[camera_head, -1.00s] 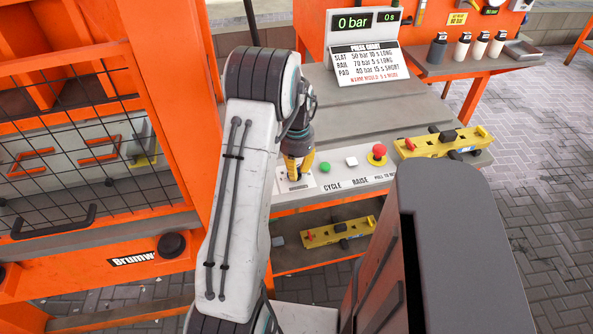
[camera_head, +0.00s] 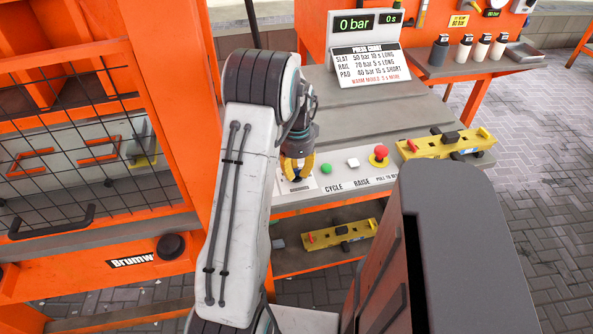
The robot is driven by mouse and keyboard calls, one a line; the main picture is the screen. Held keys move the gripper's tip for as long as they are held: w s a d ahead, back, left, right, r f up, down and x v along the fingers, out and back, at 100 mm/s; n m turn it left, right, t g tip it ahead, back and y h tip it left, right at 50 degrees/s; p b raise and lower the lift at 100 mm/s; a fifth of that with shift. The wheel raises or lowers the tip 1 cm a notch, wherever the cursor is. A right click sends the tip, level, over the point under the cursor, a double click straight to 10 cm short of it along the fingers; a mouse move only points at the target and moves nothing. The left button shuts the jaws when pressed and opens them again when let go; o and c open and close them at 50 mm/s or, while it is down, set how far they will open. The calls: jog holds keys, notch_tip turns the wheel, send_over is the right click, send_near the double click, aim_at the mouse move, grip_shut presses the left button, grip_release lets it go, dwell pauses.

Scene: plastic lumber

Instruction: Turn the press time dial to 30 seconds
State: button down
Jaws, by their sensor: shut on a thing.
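My gripper (camera_head: 297,172), with yellow fingers, points down at the left end of the bench's front control strip (camera_head: 385,182). It is shut on a small dial on a white plate (camera_head: 298,187). The fingers mostly hide the dial, and its marks and setting cannot be read. The display (camera_head: 365,21) at the back of the bench reads 0 bar and 0 s.
Right of my gripper on the strip are a green button (camera_head: 326,168), a white button (camera_head: 353,163) and a red mushroom button (camera_head: 379,154). A yellow tool (camera_head: 440,146) lies beyond them. A chart card (camera_head: 366,66) stands behind. An orange press with a mesh guard (camera_head: 80,150) is at left.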

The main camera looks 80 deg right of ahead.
aim_at(297, 170)
jog(key=shift+f, duration=0.1)
jog(key=c, duration=1.1)
grip_release()
notch_tip(297, 170, up, 12)
dwell(0.7)
